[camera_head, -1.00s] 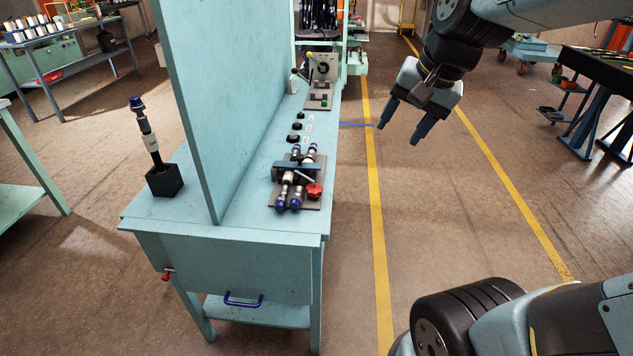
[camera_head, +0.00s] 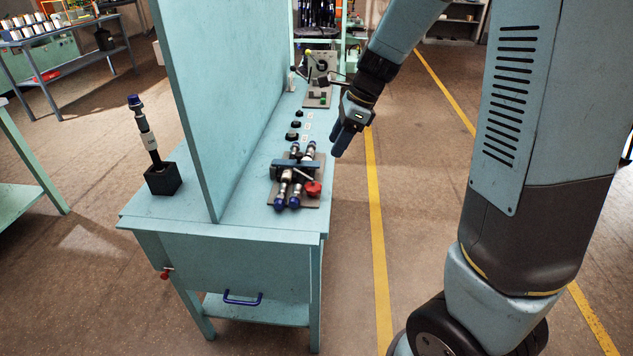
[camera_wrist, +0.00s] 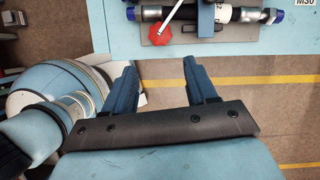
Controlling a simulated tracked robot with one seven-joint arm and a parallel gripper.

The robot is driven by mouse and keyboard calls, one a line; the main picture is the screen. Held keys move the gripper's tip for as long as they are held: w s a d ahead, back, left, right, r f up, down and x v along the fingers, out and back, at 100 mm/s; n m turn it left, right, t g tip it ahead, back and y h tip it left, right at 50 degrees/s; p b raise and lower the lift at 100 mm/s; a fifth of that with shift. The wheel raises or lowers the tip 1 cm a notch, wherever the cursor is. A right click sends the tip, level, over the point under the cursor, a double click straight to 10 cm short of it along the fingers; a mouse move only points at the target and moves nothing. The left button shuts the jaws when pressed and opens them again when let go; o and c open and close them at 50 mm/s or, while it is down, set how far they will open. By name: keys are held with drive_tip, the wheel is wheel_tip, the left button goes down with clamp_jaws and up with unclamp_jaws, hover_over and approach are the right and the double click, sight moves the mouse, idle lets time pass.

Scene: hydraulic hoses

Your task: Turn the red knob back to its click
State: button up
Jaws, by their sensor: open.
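The red knob (camera_head: 313,188) sits at the near right corner of a grey fixture plate on the bench. In the wrist view the red knob (camera_wrist: 159,33) shows whole, lobed like a star, at the top edge of the picture. A light metal lever (camera_wrist: 172,14) reaches close to it. The hose fixture (camera_head: 293,173) has two dark hose fittings with blue ends under a blue clamp bar. My gripper (camera_head: 341,141) is in the air beyond and to the right of the knob, off the bench's right edge. Its fingers (camera_wrist: 164,78) are apart and empty, clear of the knob.
An upright teal panel (camera_head: 225,100) stands along the bench (camera_head: 240,228), left of the fixture. Several black fittings (camera_head: 295,125) and a grey stand with a yellow-knobbed lever (camera_head: 320,75) are farther back. The floor right of the bench is free apart from my arm.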

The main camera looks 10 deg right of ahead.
sight(314, 185)
drive_tip(key=x, duration=1.4)
drive_tip(key=shift+d, duration=0.15)
drive_tip(key=shift+w, duration=0.1)
clamp_jaws()
